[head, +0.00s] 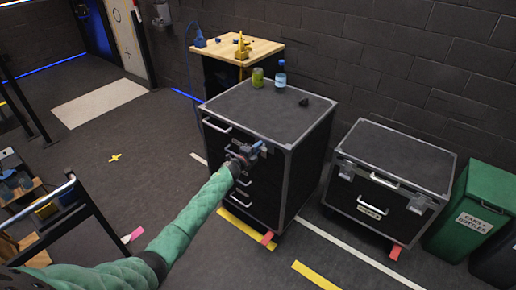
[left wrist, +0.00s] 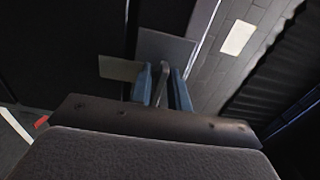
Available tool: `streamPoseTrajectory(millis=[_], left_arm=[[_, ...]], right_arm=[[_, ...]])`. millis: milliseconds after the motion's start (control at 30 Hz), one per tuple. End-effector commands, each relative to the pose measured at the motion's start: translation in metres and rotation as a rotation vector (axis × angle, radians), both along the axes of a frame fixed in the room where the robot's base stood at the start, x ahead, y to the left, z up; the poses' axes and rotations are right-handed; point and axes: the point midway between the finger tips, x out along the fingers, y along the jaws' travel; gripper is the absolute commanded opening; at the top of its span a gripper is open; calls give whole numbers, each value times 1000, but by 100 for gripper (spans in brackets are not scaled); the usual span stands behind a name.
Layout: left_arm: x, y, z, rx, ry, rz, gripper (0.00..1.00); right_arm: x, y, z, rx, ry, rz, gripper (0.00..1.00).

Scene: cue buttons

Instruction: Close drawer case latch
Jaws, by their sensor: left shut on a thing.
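The drawer case (head: 242,104) is a black box with silver edges and pale drawer handles, in the middle of the head view. My left gripper (head: 259,149) is at the upper right of its drawer front, near the corner edge. In the left wrist view, the two blue fingers of the left gripper (left wrist: 162,86) are shut on a thin grey lever, the latch (left wrist: 163,73). Grey plates (left wrist: 166,46) show behind it. In the head view the gripper hides the latch, so its angle is hard to tell. My right gripper is not in view.
A green jar (head: 258,78), a blue bottle (head: 280,75) and a small dark object (head: 304,102) stand on the case. A second black case (head: 395,155) and a green bin (head: 470,212) stand at the right. A wooden-topped cabinet (head: 262,50) is behind.

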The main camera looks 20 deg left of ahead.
Motion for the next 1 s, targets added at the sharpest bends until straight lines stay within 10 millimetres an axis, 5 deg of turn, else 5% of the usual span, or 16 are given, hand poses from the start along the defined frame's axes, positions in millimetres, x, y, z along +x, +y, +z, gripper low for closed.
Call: streamPoseTrajectory(millis=[467,500,533,1000], left_arm=[[0,1,-1,-12,6,1,0],[0,1,-1,-12,6,1,22],[0,1,-1,-12,6,1,28],[-11,5,-3,-9,4,0,29]], right_arm=[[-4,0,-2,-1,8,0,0],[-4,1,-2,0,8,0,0],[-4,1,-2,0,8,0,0],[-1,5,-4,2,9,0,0]])
